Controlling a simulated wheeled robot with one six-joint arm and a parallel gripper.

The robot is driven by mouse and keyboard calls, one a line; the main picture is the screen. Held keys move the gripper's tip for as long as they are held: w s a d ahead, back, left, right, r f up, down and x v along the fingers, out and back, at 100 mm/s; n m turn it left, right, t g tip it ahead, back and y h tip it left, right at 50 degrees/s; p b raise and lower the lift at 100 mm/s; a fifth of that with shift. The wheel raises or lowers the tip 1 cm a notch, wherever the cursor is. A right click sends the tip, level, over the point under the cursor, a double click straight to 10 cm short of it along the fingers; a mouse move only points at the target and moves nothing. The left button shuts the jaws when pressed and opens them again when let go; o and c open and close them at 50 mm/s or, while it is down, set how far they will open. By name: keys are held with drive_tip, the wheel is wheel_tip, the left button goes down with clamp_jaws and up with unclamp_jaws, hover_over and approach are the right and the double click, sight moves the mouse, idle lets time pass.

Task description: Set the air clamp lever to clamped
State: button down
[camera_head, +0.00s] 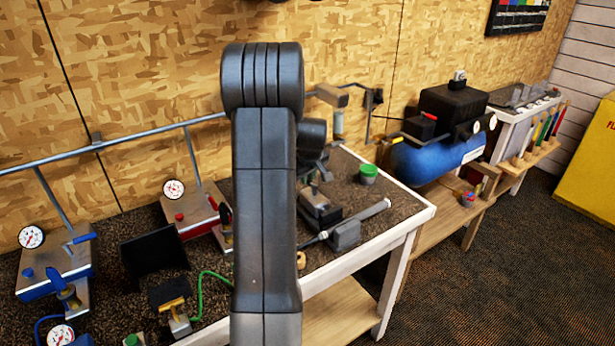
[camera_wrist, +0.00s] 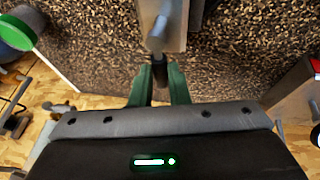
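In the wrist view, the two green fingers of my gripper (camera_wrist: 159,88) stand on either side of a narrow dark piece with a grey tip (camera_wrist: 158,68), which may be the lever handle. I cannot tell whether the fingers touch it. Just beyond it is a grey rounded rod end (camera_wrist: 156,36) in front of a pale metal body (camera_wrist: 177,22), likely the clamp. A dark clamp-like device (camera_head: 320,208) shows just right of the arm. The lever's setting cannot be read.
A green-lidded cup (camera_head: 368,172) stands at the bench's back right. A grey grip in a block (camera_head: 347,234) lies near the front edge. Red (camera_head: 196,210) and blue (camera_head: 52,270) gauge stations and a yellow-handled valve (camera_head: 172,306) are left of my arm.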

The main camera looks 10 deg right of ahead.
drive_tip(key=shift+b, duration=0.3)
drive_tip(key=shift+s+a+f+n+y+b, duration=0.1)
drive_tip(key=shift+n+y+b, duration=0.1)
drive_tip(key=shift+n+b, duration=0.3)
drive_tip(key=shift+s+a+f+n+y+b, duration=0.1)
drive_tip(key=shift+n+y+b, duration=0.1)
drive_tip(key=shift+n+b, duration=0.25)
drive_tip(key=n+b, duration=0.1)
drive_tip(key=n+y+b, duration=0.1)
drive_tip(key=shift+s+a+n, duration=0.2)
drive_tip(key=shift+a+n, duration=0.05)
drive_tip(key=shift+n, duration=0.1)
drive_tip(key=shift+s+a+r+n+g+y+b, duration=0.1)
drive_tip(key=shift+s+n+g+y+b, duration=0.6)
drive_tip(key=shift+n, duration=1.55)
drive_tip(key=shift+s+r+n+g+y+b, duration=0.1)
drive_tip(key=shift+s+n+g+y+b, duration=0.6)
drive_tip(key=shift+n, duration=1.5)
drive_tip(key=shift+s+a+r+n+g+y+b, duration=0.1)
drive_tip(key=shift+s+n+g+y+b, duration=0.55)
drive_tip(key=shift+n, duration=1.6)
drive_tip(key=shift+w+g+h+b, duration=0.25)
drive_tip(key=shift+b, duration=0.05)
drive_tip(key=c, duration=1.4)
unclamp_jaws()
drive_tip(key=shift+f, duration=0.1)
